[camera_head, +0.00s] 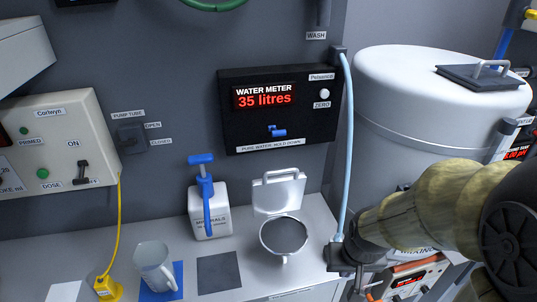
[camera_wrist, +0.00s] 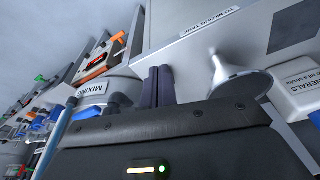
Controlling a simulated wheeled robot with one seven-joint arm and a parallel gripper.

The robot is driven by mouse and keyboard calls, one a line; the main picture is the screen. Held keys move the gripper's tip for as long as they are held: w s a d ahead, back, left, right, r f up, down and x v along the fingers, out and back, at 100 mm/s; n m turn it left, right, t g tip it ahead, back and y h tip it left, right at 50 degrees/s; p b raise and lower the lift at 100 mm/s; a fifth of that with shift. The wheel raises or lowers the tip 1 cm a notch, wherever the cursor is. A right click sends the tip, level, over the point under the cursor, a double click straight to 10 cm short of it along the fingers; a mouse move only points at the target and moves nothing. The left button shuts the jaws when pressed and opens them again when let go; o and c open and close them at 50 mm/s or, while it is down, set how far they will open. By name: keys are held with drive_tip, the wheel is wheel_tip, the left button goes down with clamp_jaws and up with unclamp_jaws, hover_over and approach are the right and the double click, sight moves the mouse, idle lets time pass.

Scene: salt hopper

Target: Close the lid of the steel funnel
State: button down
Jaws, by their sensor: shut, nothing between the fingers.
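The steel funnel (camera_head: 284,237) sits on the counter right of centre in the head view, its bowl open upward. Its lid (camera_head: 279,195) stands upright behind the bowl, with a handle along its top edge. The funnel also shows in the wrist view (camera_wrist: 243,84), right of my fingers. My gripper (camera_head: 348,258) is to the right of the funnel, apart from it, and the fingers are hard to make out there. In the wrist view my gripper (camera_wrist: 158,84) has its two dark fingers together, with nothing between them.
The minerals jug (camera_head: 210,212) with a blue pump stands just left of the lid. A light-blue hose (camera_head: 347,150) hangs close to my gripper. The big white tank (camera_head: 415,95) stands at right.

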drive_tip(key=shift+r, duration=0.1)
drive_tip(key=w+a+r+n+p, duration=0.1)
drive_tip(key=w+a+r+p, duration=0.2)
drive_tip(key=w+a+r, duration=0.2)
drive_tip(key=w+a+r+n+p, duration=0.1)
drive_tip(key=w+a+r+p, duration=0.3)
drive_tip(key=w+r, duration=0.4)
drive_tip(key=w+a+r+n+p, duration=0.1)
drive_tip(key=w+a+r+p, duration=0.3)
drive_tip(key=r, duration=0.8)
drive_tip(key=w+a, duration=0.2)
drive_tip(key=a, duration=0.1)
drive_tip(key=shift+w+y, duration=0.35)
drive_tip(key=shift+y, duration=0.05)
drive_tip(key=shift+f, duration=0.1)
drive_tip(key=d+p+x, duration=0.1)
drive_tip(key=p+x, duration=0.3)
drive_tip(key=x, duration=0.6)
drive_tip(key=shift+s+r+p, duration=0.2)
drive_tip(key=shift+s+p, duration=0.5)
drive_tip(key=shift+s, duration=1)
